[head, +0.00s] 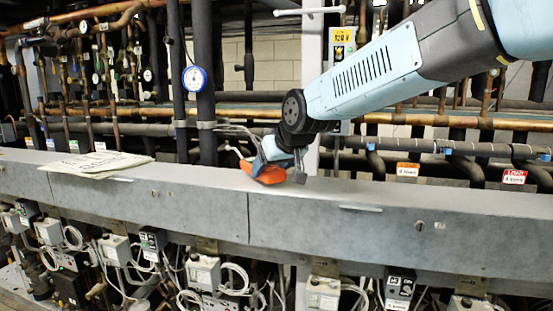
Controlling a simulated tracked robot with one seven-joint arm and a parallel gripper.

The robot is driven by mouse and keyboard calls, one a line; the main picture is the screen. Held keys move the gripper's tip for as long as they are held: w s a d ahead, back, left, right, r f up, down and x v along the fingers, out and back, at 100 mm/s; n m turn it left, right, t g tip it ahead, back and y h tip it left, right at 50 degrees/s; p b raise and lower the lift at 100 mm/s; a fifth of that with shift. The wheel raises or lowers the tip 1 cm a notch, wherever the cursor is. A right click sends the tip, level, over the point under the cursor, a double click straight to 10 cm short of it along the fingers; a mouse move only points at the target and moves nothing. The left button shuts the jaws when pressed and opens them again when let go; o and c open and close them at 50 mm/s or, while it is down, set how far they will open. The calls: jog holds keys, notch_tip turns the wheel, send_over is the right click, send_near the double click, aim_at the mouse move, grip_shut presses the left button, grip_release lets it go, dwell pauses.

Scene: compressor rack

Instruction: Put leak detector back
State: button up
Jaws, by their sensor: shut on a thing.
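My gripper (284,167) is at the end of my arm, which reaches in from the upper right. It is shut on the leak detector (268,174), of which an orange part shows, at the front edge of the grey metal ledge (340,196). The orange part is low over the ledge top; I cannot tell whether it touches. The wrist and the fingers hide the rest of the detector.
Papers (95,163) lie on the ledge at the left. A round blue gauge (195,78) hangs on a dark vertical pipe behind. Copper and black pipes fill the back. Control boxes with cables (203,272) sit below the ledge. The ledge top right of my gripper is clear.

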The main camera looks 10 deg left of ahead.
jog(key=shift+f, duration=0.3)
jog(key=shift+f, duration=0.3)
dwell(0.4)
jog(key=o, duration=1.1)
